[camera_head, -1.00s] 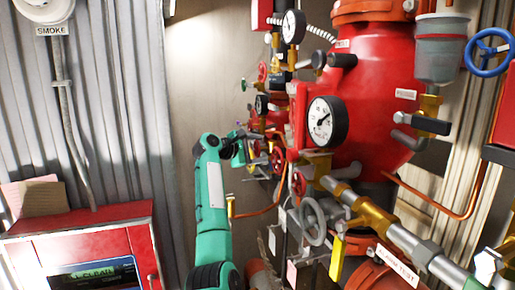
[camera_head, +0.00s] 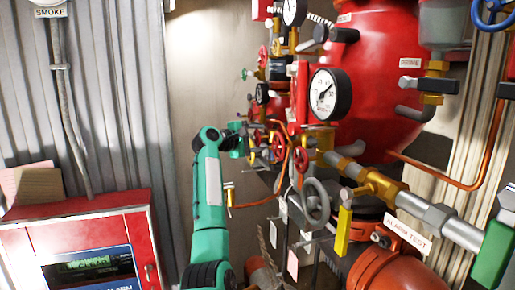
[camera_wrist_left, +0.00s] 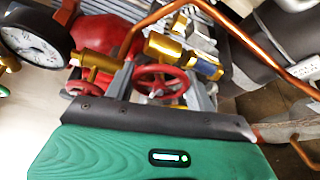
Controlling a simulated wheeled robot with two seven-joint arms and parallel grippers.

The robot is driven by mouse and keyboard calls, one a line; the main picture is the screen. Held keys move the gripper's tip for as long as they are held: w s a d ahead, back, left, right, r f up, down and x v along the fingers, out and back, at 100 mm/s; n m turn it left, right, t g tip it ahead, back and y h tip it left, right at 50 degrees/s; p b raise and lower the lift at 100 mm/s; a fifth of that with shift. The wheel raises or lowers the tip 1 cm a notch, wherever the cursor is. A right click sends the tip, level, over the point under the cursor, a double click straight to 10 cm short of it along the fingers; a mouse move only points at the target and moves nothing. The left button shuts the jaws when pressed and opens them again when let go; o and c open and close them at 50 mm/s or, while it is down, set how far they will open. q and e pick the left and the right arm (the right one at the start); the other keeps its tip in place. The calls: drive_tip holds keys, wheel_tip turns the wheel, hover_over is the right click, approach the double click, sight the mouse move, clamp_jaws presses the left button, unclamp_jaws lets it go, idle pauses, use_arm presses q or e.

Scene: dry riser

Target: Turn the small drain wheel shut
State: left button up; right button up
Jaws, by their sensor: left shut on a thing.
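A small red spoked handwheel (camera_wrist_left: 160,82) sits between the grey fingers of my left gripper (camera_wrist_left: 160,95) in the left wrist view. The fingers are shut on its rim, one on each side. The wheel's lower edge is partly hidden by the gripper body. In the head view my left gripper (camera_head: 257,140) reaches in among the small valves, against what appears to be the same red wheel (camera_head: 278,146). Its fingertips are hard to make out there. My right gripper does not show.
Another red wheel (camera_head: 300,158) and a larger grey handwheel (camera_head: 316,203) are close by on the right. A pressure gauge (camera_head: 329,95), copper pipe (camera_head: 460,182) and yellow lever (camera_head: 343,230) crowd that side. A red cabinet (camera_head: 85,212) stands left.

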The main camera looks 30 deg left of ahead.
use_arm(q)
drive_tip(key=m+b, duration=0.1)
drive_tip(key=m+t+b, duration=0.1)
drive_tip(key=b, duration=0.1)
drive_tip(key=shift+f, duration=0.25)
drive_tip(key=shift+r+m+t+b, duration=0.2)
drive_tip(key=shift+m+t+b, duration=0.1)
drive_tip(key=shift+m+b, duration=0.4)
drive_tip(key=o, duration=0.7)
drive_tip(key=shift+b+v, duration=3.2)
drive_tip(key=shift+v, duration=3.7)
drive_tip(key=shift+w+a, duration=0.1)
